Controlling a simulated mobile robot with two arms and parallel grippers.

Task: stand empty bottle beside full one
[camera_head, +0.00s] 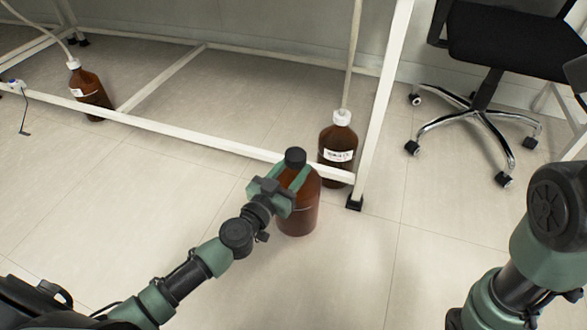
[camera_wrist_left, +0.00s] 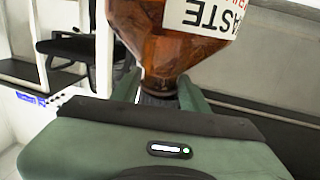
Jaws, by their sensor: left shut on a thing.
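A brown bottle with a black cap (camera_head: 299,212) is upright in my left gripper (camera_head: 294,178), in front of the white frame's lower bar. My left gripper is shut on it at the neck. In the left wrist view the bottle (camera_wrist_left: 155,45) shows upside down with a white label reading "WASTE", and the gripper (camera_wrist_left: 160,95) is around its neck. I cannot tell whether its base touches the floor. A second brown bottle (camera_head: 336,145), with a white cap, label and tube, stands just behind and right of it, under the frame. Fill levels are unclear. My right gripper is out of view.
The white frame's bar (camera_head: 230,147) and leg (camera_head: 380,100) are close to both bottles. Another tubed brown bottle (camera_head: 90,92) stands at the far left. A black office chair (camera_head: 490,85) stands at the back right. The tiled floor in front is clear.

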